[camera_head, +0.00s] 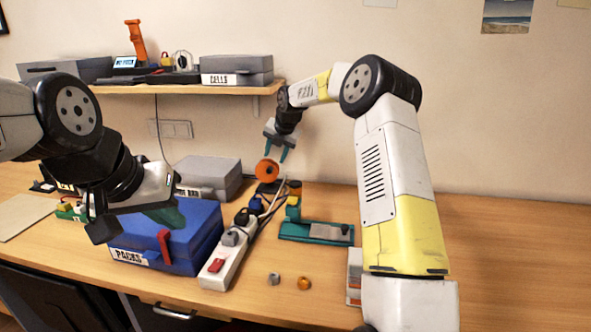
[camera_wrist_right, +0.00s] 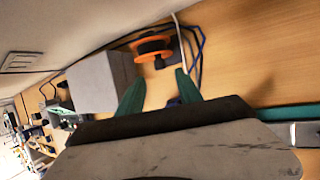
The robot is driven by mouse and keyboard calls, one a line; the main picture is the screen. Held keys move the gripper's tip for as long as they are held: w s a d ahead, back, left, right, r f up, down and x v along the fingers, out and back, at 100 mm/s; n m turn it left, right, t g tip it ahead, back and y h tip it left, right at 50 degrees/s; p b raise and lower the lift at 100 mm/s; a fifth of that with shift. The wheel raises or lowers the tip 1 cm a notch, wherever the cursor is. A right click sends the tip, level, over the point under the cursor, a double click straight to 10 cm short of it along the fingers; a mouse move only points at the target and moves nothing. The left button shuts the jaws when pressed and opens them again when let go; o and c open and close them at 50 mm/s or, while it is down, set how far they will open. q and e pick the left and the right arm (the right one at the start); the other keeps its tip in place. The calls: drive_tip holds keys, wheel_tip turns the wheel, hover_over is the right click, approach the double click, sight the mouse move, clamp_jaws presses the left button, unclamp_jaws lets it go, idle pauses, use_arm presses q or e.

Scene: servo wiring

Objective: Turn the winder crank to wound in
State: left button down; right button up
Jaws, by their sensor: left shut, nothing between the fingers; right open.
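The winder (camera_head: 267,170) is an orange round reel on a dark base, standing at the back middle of the table. In the right wrist view the winder (camera_wrist_right: 152,48) shows as an orange ring with a dark centre, just beyond my fingertips. My left gripper (camera_head: 172,216) is shut and empty over the blue PACKS box (camera_head: 195,250).
A white power strip (camera_head: 222,265) with plugs and cables runs in front of the winder. A grey case (camera_head: 210,172) stands left of it and a teal fixture (camera_head: 315,232) to its right. A shelf (camera_head: 190,88) hangs behind. The table's right side is clear.

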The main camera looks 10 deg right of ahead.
sight(270, 169)
drive_tip(key=x, duration=0.7)
drive_tip(key=shift+w+a+f, duration=0.1)
drive_tip(key=shift+f, duration=0.25)
clamp_jaws()
